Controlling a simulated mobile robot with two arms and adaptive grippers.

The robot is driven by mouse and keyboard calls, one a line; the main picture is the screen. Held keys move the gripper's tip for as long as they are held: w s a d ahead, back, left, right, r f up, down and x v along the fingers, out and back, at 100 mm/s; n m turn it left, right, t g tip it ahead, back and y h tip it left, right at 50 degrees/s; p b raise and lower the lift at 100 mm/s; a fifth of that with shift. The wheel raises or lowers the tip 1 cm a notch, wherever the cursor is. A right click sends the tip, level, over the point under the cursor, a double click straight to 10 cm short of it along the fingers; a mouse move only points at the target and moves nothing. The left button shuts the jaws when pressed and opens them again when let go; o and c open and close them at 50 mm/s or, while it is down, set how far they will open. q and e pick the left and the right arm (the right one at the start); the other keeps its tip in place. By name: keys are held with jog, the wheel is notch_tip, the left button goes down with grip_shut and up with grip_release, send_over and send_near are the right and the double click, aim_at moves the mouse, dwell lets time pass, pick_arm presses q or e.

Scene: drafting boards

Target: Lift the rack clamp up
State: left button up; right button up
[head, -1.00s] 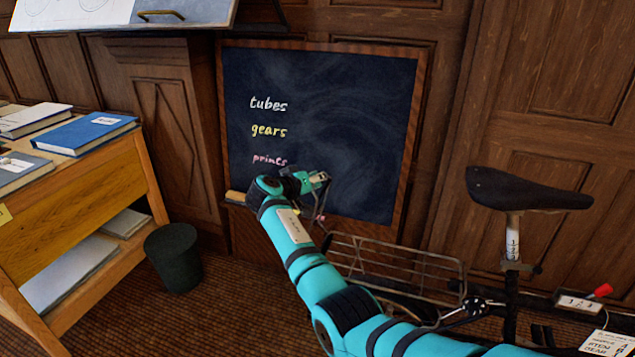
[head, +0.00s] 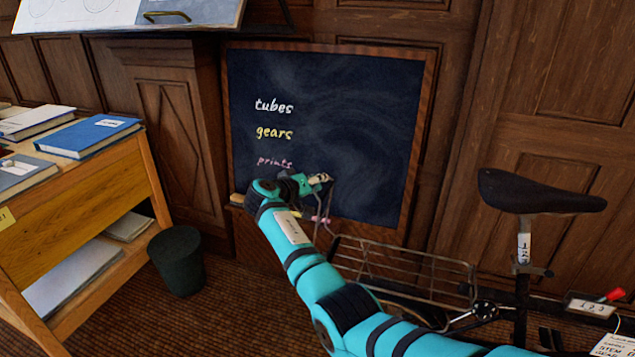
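The wire luggage rack (head: 405,270) of the bicycle shows low in the middle of the head view. A thin upright wire piece (head: 331,200) at its far left end, apparently the rack clamp, stands up toward my gripper. My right gripper (head: 320,179), on the teal arm from the lower right, is at the top of this wire, in front of the chalkboard. Its fingers are small and partly hidden, so I cannot tell whether they grip the wire. My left gripper is not in view.
A chalkboard (head: 340,120) with chalk words stands behind the gripper. A bicycle saddle (head: 540,191) rises at the right, beside a red-tipped part (head: 613,295). A wooden shelf (head: 85,205) with books and a dark bin (head: 178,260) stand at the left.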

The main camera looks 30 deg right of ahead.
jog(key=v, duration=1.2)
dwell(0.3)
